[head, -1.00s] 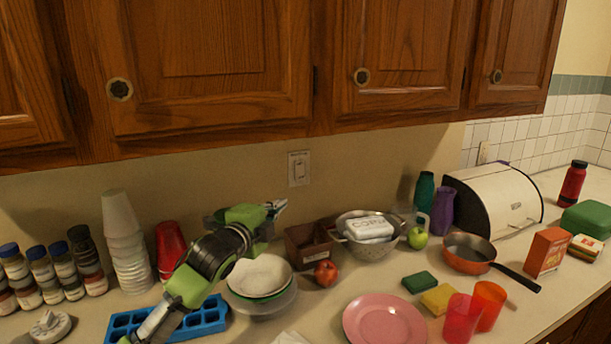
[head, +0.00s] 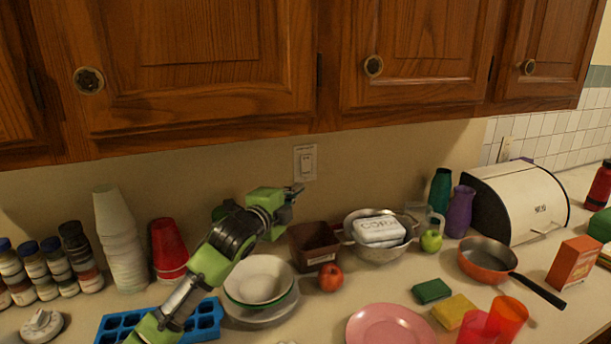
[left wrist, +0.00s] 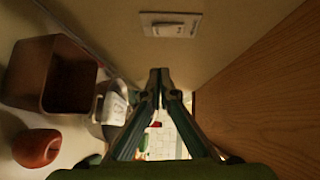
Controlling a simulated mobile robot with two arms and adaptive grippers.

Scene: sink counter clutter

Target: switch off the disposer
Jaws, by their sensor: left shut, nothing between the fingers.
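The disposer switch (head: 308,162) is a pale rocker in a light wall plate, under the wooden cabinets. A small label, too small to read, sits above the rocker. My left gripper (head: 297,188) is just below and slightly left of the plate in the head view. Its fingers are together and empty. In the left wrist view the switch (left wrist: 170,29) is at the top, beyond and above the closed fingertips (left wrist: 159,76). I see a gap there between fingertips and plate. I cannot tell which way the rocker is set. My right gripper is not in view.
Below the gripper are a brown bin (head: 315,247), a red apple (head: 330,277) and stacked bowls (head: 258,280). A colander (head: 361,243) holding a white package stands to the right. The cabinets (head: 215,60) overhang the wall. The wall around the switch is clear.

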